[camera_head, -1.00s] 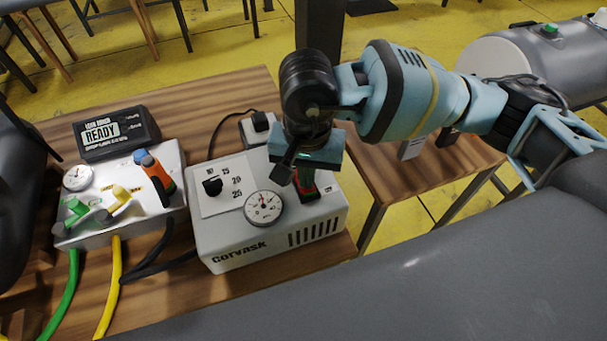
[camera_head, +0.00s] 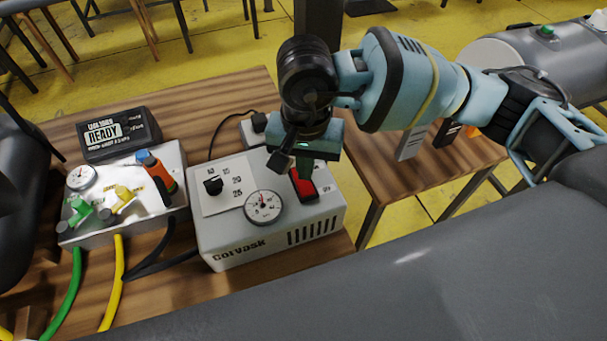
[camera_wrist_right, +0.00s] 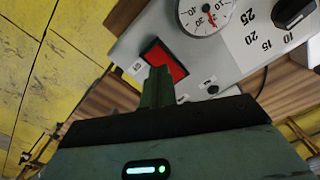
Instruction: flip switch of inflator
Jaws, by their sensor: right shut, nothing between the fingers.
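The inflator (camera_head: 230,241) is a light grey box marked Corvask on the wooden table, with a black knob, a round gauge (camera_head: 264,207) and a red rocker switch (camera_head: 304,187) in a black frame on its top. My right gripper (camera_head: 304,169) points down at the switch from above, its narrow green fingers shut and empty. In the right wrist view the fingers (camera_wrist_right: 158,86) overlap the near edge of the red switch (camera_wrist_right: 167,62); whether they touch it I cannot tell. My left gripper is not in view.
Left of the inflator is a white valve box (camera_head: 90,237) with green and yellow hoses. A black READY display (camera_head: 118,134) stands behind it. A second wooden table (camera_head: 427,180) is at the right. A large grey surface (camera_head: 400,275) fills the front.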

